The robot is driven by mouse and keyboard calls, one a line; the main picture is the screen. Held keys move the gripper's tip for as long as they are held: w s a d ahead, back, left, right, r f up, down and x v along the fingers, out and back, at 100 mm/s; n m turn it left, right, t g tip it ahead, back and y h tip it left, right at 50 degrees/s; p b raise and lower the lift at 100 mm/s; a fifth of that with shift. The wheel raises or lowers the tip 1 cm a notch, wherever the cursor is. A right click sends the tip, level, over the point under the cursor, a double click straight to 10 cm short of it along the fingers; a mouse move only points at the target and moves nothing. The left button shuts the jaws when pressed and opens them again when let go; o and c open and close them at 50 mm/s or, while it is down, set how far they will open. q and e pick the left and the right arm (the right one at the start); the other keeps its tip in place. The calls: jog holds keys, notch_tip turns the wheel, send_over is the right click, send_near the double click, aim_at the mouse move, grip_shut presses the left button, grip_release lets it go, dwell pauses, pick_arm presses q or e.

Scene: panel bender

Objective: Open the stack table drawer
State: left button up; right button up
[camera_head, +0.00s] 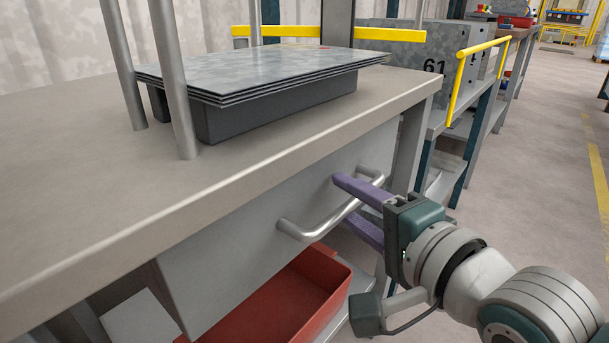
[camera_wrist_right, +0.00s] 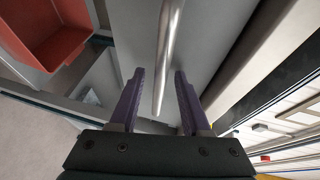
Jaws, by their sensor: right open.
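The stack table drawer (camera_head: 255,240) has a plain grey front under the tabletop and looks shut. Its silver bar handle (camera_head: 310,228) runs along the front. My right gripper (camera_head: 350,200) is at the right end of the handle, with purple fingers, one above and one below the bar. In the right wrist view, the handle (camera_wrist_right: 168,60) passes between the two open fingers (camera_wrist_right: 159,85). I cannot tell whether a finger touches the bar. My left gripper is not in view.
The stack table (camera_head: 200,175) carries a stack of metal sheets (camera_head: 260,70) on a dark block, beside upright posts. A red bin (camera_head: 290,300) sits below the drawer. A rack with a yellow rail (camera_head: 458,85) stands behind. The floor at right is clear.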

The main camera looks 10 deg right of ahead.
jog(key=shift+c, duration=0.4)
grip_shut()
dwell(1.0)
